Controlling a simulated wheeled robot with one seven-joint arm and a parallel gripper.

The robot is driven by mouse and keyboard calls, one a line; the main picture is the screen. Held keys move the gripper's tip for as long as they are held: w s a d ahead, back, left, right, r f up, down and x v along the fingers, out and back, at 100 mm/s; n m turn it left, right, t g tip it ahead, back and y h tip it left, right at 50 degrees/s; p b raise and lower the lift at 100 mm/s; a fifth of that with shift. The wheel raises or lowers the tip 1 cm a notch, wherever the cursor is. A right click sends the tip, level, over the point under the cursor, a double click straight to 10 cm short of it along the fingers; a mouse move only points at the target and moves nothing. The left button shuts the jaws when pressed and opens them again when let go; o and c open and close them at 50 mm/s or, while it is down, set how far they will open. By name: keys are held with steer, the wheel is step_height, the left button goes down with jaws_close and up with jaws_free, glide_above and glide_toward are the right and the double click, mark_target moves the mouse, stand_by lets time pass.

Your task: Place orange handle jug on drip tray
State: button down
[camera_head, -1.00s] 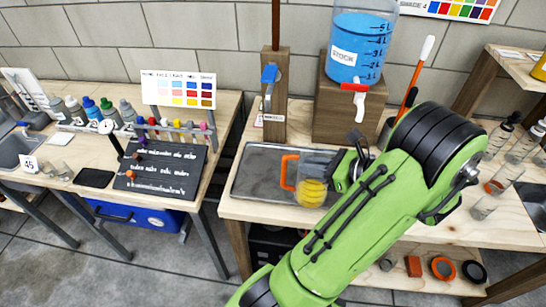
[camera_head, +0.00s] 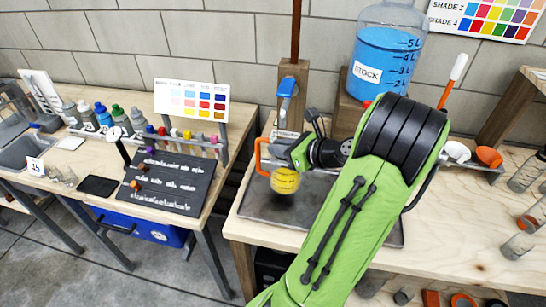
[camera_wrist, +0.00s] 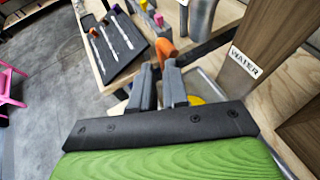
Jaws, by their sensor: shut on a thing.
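The orange handle jug (camera_head: 286,181) is clear with yellow contents, and its orange handle (camera_head: 261,157) faces left. It is upright over the back left of the grey metal drip tray (camera_head: 262,208), in front of the wooden tap post. A dark shadow lies under it; I cannot tell whether its base touches the tray. My gripper (camera_head: 296,154) is shut on the jug near its top, from the right. In the wrist view my gripper's fingers (camera_wrist: 163,78) are close together with the orange handle (camera_wrist: 167,50) just beyond them. The jug body is mostly hidden there.
The wooden post with a blue tap (camera_head: 287,88) stands close behind the jug. The blue stock bottle (camera_head: 383,62) is behind my arm. A dark board (camera_head: 178,184) lies on the left table, across a gap. The tray's front is clear left of my arm.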

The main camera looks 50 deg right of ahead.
mark_target(273, 164)
steer(key=shift+w+f+b, duration=0.15)
steer(key=shift+w+b, duration=0.15)
steer(key=shift+w, duration=0.9)
steer(key=shift+d+f+b, duration=0.1)
steer(key=shift+f+b, duration=0.8)
steer(key=shift+f, duration=0.7)
steer(key=c, duration=1.1)
jaws_free()
